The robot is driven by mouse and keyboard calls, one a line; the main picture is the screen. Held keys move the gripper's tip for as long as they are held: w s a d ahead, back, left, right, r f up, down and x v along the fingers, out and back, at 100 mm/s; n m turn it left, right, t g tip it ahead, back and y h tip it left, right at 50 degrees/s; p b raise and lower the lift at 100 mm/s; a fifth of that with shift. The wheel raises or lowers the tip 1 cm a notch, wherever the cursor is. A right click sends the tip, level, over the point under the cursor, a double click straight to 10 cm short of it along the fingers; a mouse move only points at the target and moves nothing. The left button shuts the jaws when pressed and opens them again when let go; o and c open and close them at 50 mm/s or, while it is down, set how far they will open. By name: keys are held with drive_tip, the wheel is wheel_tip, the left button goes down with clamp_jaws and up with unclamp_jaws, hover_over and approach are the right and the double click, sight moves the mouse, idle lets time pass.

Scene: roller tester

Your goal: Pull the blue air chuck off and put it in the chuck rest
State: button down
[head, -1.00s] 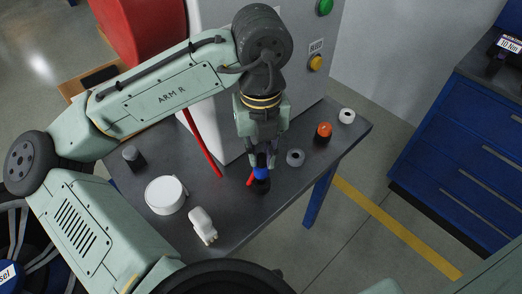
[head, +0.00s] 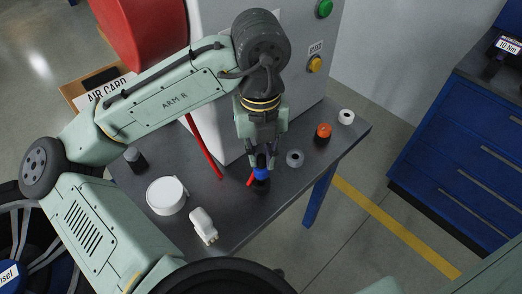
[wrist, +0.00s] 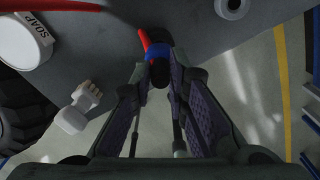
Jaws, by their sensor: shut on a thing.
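The blue air chuck (head: 261,174) is on the dark table, with a short red hose at its left side. My gripper (head: 260,160) points down at it from above, with its fingers on either side of the chuck. In the wrist view the chuck (wrist: 158,52) sits between the tips of my gripper (wrist: 159,75), with a dark part below the blue band. My gripper is shut on the chuck. A black round piece (head: 261,186) shows under the chuck; I cannot tell whether they are joined. I cannot tell which thing is the chuck rest.
A grey cabinet (head: 215,35) rises behind.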

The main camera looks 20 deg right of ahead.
drive_tip(key=shift+f, duration=0.2)
drive_tip(key=shift+f+b, duration=1.05)
drive_tip(key=shift+f, duration=0.35)
drive_tip(key=c, duration=1.5)
unclamp_jaws()
drive_tip(key=shift+o, duration=0.2)
wheel_tip(320, 180, up, 8)
drive_tip(key=shift+f, duration=0.2)
